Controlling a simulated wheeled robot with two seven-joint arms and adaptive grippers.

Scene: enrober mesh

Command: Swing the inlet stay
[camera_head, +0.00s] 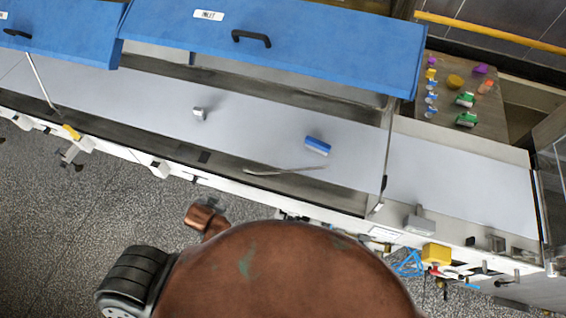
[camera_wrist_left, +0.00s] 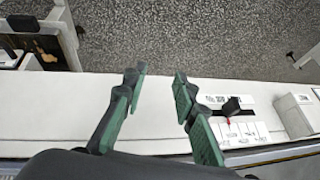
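The blue lid marked INLET (camera_head: 290,42) stands raised over the pale bed (camera_head: 250,125). A thin metal rod, which looks like the inlet stay (camera_head: 387,145), runs from near the lid's right corner down to the machine's front edge. In the left wrist view my left gripper (camera_wrist_left: 158,78) is open and empty, its two green-padded fingers apart above the machine's white front ledge (camera_wrist_left: 70,105). The stay does not show clearly in that view. In the head view a large brown part, apparently my arm, covers the bottom middle and hides the gripper fingers. My right gripper is not seen.
A second blue lid (camera_head: 60,30) with its own rod (camera_head: 40,82) is at the left. A blue-and-white block (camera_head: 318,145), a small grey block (camera_head: 199,113) and a curved metal strip (camera_head: 285,170) lie on the machine. A yellow box (camera_head: 436,253) sits at the front right.

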